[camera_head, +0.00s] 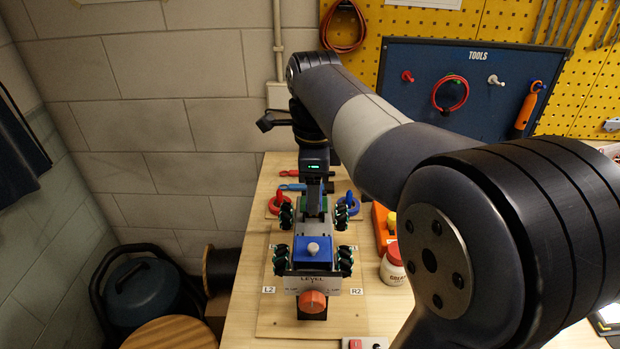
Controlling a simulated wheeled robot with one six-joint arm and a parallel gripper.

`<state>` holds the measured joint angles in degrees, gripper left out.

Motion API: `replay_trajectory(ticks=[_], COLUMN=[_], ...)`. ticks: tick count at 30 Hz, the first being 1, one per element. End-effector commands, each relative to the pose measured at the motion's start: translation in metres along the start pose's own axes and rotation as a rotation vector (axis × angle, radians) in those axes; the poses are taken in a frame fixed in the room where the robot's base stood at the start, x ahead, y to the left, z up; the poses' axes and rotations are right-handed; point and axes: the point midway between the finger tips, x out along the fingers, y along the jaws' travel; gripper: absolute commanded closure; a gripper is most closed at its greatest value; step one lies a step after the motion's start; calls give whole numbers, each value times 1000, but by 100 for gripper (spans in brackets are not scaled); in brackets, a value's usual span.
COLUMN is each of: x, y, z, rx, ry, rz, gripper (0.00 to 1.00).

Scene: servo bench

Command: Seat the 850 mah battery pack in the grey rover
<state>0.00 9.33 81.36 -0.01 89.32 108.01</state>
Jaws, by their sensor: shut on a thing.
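The grey rover (313,227) with black, green-trimmed wheels stands on a wooden board in the middle of the bench. A blue block with a pale knob (312,249) sits on its near end. My gripper (314,207) points down over the rover's far end. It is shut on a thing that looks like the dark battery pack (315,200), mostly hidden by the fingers. I cannot read a label on it, or tell whether it touches the rover.
An orange knob (313,301) stands at the near end. A white jar (392,266) and an orange case (380,225) are close on the right.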

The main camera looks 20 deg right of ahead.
Motion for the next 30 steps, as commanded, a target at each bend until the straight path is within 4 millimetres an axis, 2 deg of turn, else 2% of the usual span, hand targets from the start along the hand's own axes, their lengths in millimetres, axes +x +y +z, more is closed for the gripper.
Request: replay_trajectory(ticks=[8, 18, 30], x=[14, 46, 50], y=[0, 0, 0], z=[0, 0, 0], rx=[0, 0, 0], ry=[0, 0, 0], rz=[0, -1, -1], gripper=[70, 70, 70])
